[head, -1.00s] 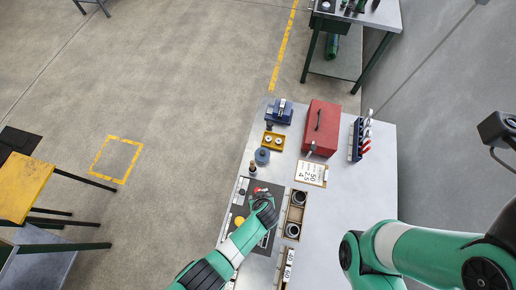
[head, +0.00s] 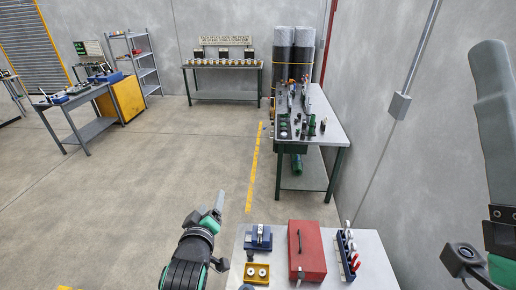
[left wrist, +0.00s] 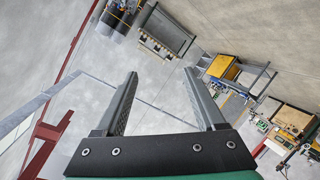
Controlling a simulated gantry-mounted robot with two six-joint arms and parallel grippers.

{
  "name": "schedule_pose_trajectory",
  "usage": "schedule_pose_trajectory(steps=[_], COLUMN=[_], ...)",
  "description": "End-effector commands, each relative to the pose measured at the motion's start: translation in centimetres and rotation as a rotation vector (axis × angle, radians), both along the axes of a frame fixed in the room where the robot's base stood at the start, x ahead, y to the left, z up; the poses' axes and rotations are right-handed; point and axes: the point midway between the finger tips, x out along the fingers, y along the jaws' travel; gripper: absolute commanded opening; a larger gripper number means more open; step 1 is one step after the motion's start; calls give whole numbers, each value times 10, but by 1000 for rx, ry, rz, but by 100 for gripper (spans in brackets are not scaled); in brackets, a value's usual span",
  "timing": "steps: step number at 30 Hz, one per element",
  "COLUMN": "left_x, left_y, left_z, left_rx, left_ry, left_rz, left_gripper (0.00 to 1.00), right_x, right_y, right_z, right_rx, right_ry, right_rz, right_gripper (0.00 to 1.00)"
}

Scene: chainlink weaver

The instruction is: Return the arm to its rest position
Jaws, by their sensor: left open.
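My left gripper (head: 212,214) is raised at the lower middle of the head view, to the left of the near workbench (head: 372,262). In the left wrist view its two fingers (left wrist: 162,98) stand wide apart with nothing between them. That view looks out over the far side of the workshop, not at the near bench.
A green-legged table (head: 325,126) stands beyond.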

Motion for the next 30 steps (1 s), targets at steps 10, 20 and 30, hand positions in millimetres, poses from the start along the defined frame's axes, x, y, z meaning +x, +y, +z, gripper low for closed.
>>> schedule_pose_trajectory(steps=[10,20,30], left_x=[-93,-242,-240], left_y=[63,55,55], left_z=[287,397,397], left_rx=[189,619,696], left_ry=[-684,-1114,-1101], left_rz=[21,98,120], left_gripper=[72,72,72], right_x=[0,0,0], right_y=[0,0,0], right_z=[0,0,0], right_rx=[0,0,0], right_ry=[0,0,0], right_rz=[0,0,0], right_gripper=[74,74,74])
